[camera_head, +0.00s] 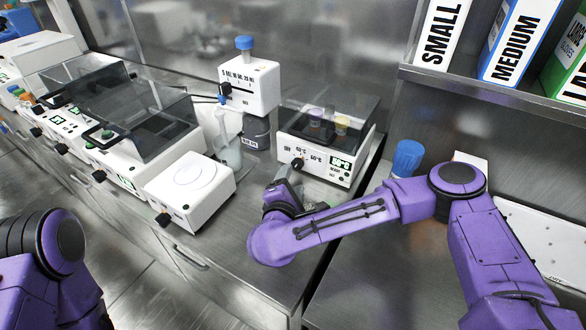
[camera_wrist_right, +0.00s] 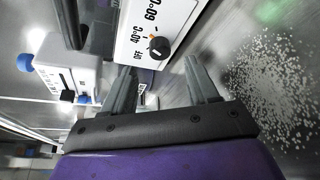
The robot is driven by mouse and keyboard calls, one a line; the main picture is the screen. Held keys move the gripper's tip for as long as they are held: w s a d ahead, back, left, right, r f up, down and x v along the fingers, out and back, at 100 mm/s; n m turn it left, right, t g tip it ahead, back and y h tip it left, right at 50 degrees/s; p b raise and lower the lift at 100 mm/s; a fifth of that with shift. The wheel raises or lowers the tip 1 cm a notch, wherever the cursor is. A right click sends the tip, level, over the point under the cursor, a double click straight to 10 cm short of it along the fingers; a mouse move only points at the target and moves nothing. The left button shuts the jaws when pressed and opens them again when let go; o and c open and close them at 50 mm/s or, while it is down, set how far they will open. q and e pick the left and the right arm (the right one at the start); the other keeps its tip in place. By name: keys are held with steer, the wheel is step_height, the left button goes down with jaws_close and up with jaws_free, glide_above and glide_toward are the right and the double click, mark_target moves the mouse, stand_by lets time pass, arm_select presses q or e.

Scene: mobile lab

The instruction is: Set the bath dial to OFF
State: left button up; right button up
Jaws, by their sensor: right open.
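The bath (camera_head: 325,140) is a white box with a clear dark lid, on the counter at the centre right of the head view. Its front has a dark dial (camera_head: 297,163) marked OFF, 40°C and 60°C, beside a green display that seems to read 60°C. In the right wrist view the dial (camera_wrist_right: 159,48) has a small orange mark; I cannot tell surely which label it points at. My right gripper (camera_head: 285,180) is just in front of the dial. In the wrist view its fingers (camera_wrist_right: 162,70) are open and empty, apart from the dial. My left gripper is out of view.
A blue-capped bottle (camera_head: 407,158) is right. A shelf (camera_head: 480,95) with glove boxes overhangs the right.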

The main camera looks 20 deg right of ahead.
mark_target(295, 166)
steer(key=x, duration=0.6)
steer(key=shift+w+p, duration=0.2)
steer(key=shift+p, duration=0.1)
steer(key=c, duration=1)
steer(key=shift+c, duration=0.2)
steer(key=shift+n, duration=0.3)
steer(key=n, duration=0.1)
steer(key=n+g, duration=0.1)
steer(key=shift+a+r+n+h, duration=0.1)
steer(key=shift+r+n+h, duration=0.1)
steer(key=shift+n+h, duration=0.15)
steer(key=n+g+h, duration=0.1)
steer(key=n+g, duration=0.1)
steer(key=n, duration=0.1)
steer(key=shift+w+a+p, duration=0.1)
steer(key=shift+w+p, duration=0.05)
steer(key=shift+p, duration=0.2)
steer(key=n+g+h, duration=0.1)
steer(key=n, duration=0.2)
steer(key=shift+w+a+g+h, duration=0.1)
steer(key=shift+g+h, duration=0.25)
steer(key=shift+g, duration=0.05)
steer(key=shift+w+n+g+h, duration=0.1)
steer(key=shift+n+g+h, duration=0.5)
steer(key=shift+n, duration=0.65)
steer(key=shift+f, duration=0.1)
